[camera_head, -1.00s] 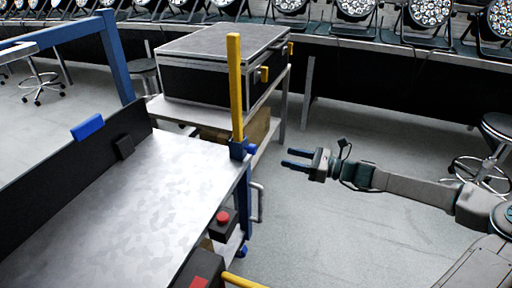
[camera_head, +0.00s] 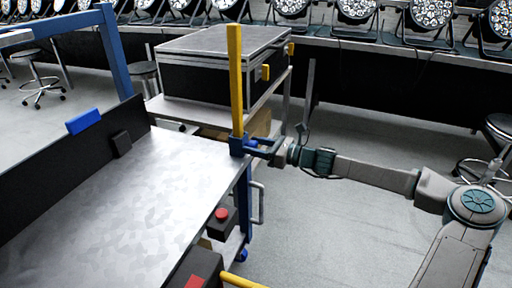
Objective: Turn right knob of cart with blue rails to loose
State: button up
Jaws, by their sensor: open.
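The cart with a blue frame (camera_head: 110,50) and bare metal top (camera_head: 120,195) fills the left and middle of the head view. A yellow upright post (camera_head: 236,80) rises from a blue clamp block (camera_head: 238,146) at its far right corner. A small blue knob (camera_head: 253,143) sits on the right side of that block. My gripper (camera_head: 257,147) comes from the right, with its open fingers at the knob, seemingly one on either side. The fingers partly cover the knob, so I cannot tell whether they touch it or how it is turned.
A black case (camera_head: 205,85) stands on a shelf cart behind. A red button box (camera_head: 222,218) hangs at the cart's right edge. A row of par cans (camera_head: 355,8) lines the back table. The floor (camera_head: 340,220) under my arm is clear.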

jog(key=c, duration=1)
